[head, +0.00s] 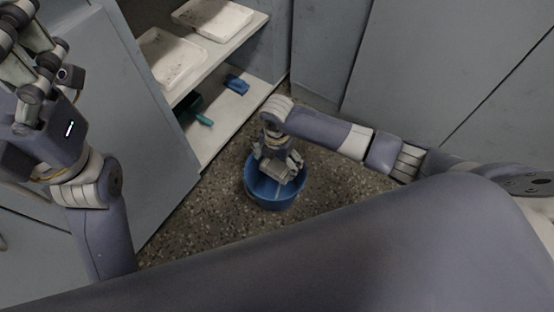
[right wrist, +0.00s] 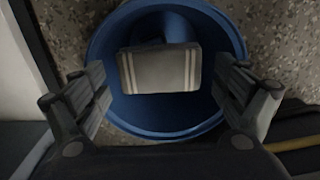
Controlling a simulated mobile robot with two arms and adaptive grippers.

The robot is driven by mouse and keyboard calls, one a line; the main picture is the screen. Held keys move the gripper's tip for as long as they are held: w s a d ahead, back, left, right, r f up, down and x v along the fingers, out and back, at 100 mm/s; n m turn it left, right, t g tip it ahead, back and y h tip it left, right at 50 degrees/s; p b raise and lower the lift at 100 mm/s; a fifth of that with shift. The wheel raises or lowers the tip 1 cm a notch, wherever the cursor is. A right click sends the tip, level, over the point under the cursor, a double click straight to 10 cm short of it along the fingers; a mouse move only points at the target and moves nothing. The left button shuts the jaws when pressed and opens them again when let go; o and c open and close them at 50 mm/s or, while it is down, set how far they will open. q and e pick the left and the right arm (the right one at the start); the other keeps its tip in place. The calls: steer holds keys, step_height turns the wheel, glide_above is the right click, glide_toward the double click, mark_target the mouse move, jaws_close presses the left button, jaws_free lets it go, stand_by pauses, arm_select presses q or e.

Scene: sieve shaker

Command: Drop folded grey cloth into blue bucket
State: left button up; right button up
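The folded grey cloth (right wrist: 160,70), with pale stripes near both ends, shows between the fingers of my right gripper (right wrist: 165,95) in the right wrist view. Narrow gaps separate it from both fingers, so the gripper looks open. The blue bucket (right wrist: 103,62) lies behind the cloth, which is within the rim's outline; its exact height cannot be told. In the head view the cloth (head: 276,168) is just below my right gripper (head: 278,160), over the blue bucket (head: 270,203). My left gripper (head: 38,60) is raised at the upper left, partly cut off, its opening unclear.
A cabinet with shelves stands open behind the bucket. White trays (head: 170,60) are on its upper shelf; a blue item (head: 236,84) and a teal item (head: 198,114) are lower down. Grey cabinet fronts (head: 440,60) close off the back right. Speckled floor (head: 200,220) is clear left of the bucket.

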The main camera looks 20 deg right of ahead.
stand_by(0.4)
step_height(320, 180, up, 12)
stand_by(0.5)
stand_by(0.3)
